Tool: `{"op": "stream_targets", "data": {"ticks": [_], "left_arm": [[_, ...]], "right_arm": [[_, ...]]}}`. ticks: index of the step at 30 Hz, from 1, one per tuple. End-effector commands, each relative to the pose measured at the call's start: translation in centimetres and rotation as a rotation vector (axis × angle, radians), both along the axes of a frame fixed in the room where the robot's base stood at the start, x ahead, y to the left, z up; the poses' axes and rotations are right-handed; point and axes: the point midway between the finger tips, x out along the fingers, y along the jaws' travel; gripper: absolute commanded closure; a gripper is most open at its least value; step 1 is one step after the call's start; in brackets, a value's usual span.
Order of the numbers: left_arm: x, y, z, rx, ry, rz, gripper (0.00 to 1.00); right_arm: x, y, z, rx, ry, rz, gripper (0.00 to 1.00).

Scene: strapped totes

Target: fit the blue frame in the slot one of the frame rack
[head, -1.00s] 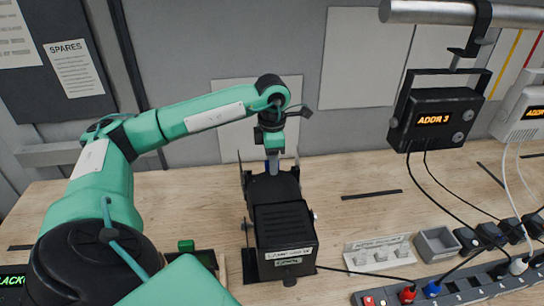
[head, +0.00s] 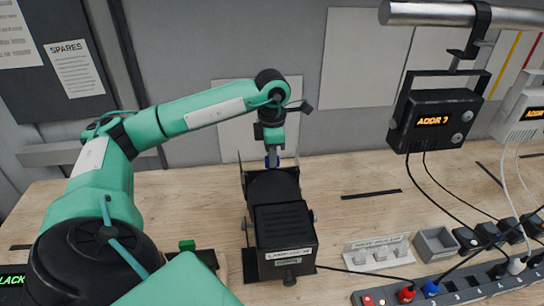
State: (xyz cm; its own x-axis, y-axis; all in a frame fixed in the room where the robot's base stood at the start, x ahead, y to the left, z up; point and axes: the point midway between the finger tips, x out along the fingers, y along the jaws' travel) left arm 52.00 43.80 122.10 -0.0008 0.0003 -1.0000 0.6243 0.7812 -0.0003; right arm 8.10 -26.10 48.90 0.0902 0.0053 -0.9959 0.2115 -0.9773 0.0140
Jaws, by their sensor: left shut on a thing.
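My left gripper (head: 272,163) reaches down behind a black lamp housing (head: 285,235) near the back of the bench. It is shut on the blue frame, of which only a small blue bit (head: 268,161) shows at the fingertips. The rest of the frame is hidden behind the housing's upper part. A dark low holder (head: 207,258) with a green tab (head: 187,246) stands left of the housing, partly covered by my arm. I cannot tell for sure that it is the frame rack, and its slots cannot be made out. My right gripper is not in view.
A power strip (head: 462,290) with plugs and cables lies at the front right. A small grey bin (head: 437,244) and a labelled white holder (head: 379,253) stand behind it. A black display box (head: 433,117) hangs from a rail. Bench right of the housing is partly clear.

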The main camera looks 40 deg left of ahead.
Motion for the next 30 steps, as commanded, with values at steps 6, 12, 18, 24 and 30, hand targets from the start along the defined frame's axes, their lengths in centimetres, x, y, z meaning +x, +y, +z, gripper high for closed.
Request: {"op": "stream_targets", "data": {"ticks": [6,12,18,24,30], "left_arm": [[0.0,0.0,1.6,0.0,-0.002,0.0,1.0],[0.0,0.0,2.8,0.0,-0.001,0.0,1.0],[0.0,0.0,4.0,0.0,-0.002,0.0,1.0],[0.0,0.0,5.2,0.0,-0.002,0.0,1.0],[0.0,0.0,6.4,-0.001,-0.001,0.0,1.0]], "right_arm": [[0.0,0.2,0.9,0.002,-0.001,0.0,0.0],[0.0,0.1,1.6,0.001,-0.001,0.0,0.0],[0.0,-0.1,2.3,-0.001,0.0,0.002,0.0],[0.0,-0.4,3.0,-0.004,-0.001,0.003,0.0],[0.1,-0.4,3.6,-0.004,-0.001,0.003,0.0]]}}
